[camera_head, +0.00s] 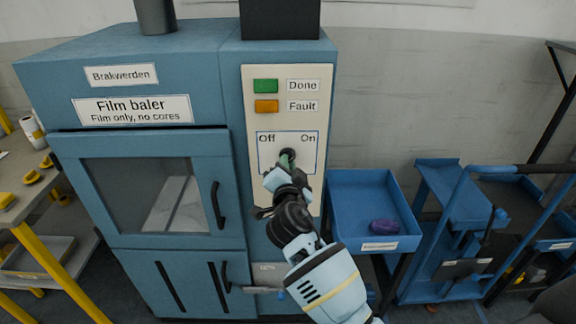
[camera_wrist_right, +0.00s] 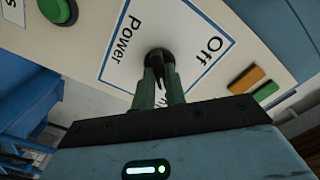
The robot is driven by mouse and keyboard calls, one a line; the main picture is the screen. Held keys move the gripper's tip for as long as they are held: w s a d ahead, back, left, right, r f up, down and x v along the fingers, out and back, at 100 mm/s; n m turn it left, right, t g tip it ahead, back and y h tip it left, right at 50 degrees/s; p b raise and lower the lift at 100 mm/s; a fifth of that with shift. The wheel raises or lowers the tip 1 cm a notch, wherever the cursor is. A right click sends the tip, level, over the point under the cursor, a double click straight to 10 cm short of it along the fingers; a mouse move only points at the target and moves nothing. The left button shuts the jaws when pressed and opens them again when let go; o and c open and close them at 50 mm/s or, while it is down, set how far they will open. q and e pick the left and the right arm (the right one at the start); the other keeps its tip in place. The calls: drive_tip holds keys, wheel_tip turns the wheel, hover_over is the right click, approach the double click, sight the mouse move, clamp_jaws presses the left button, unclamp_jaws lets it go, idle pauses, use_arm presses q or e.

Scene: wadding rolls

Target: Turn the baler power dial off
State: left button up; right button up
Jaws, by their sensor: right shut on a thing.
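The baler power dial (camera_head: 288,154) is a black knob on a white plate (camera_head: 267,148) marked Off at left and On at right, on the cream control panel of the blue film baler (camera_head: 120,85). My right gripper (camera_head: 284,166) is at the dial with its green fingers closed around it. In the right wrist view the dial (camera_wrist_right: 158,58) shows between the fingertips (camera_wrist_right: 160,75), with the Off and Power labels clear beside it. The On label is mostly hidden by a finger there. The dial's pointing direction is hard to tell. My left gripper is not in view.
Above the dial are a green Done lamp (camera_head: 265,86) and an orange Fault lamp (camera_head: 266,106). A green button (camera_wrist_right: 57,10) shows in the wrist view. Right of the baler stand a blue tray (camera_head: 350,190) with a purple item (camera_head: 383,226) and a blue cart (camera_head: 450,205).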

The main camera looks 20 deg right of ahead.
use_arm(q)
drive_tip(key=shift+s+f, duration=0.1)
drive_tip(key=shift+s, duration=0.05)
use_arm(e)
clamp_jaws()
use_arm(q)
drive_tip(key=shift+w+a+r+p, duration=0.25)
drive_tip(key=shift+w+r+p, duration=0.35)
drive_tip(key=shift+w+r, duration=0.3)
use_arm(e)
drive_tip(key=n, duration=1.7)
drive_tip(key=shift+r+n, duration=0.2)
drive_tip(key=shift+n, duration=0.2)
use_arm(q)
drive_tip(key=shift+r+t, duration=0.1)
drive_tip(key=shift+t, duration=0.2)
use_arm(e)
drive_tip(key=o, duration=0.7)
unclamp_jaws()
drive_tip(key=shift+f, duration=0.1)
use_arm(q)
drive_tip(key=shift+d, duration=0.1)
use_arm(e)
drive_tip(key=shift+o, duration=0.2)
drive_tip(key=shift+f, duration=0.1)
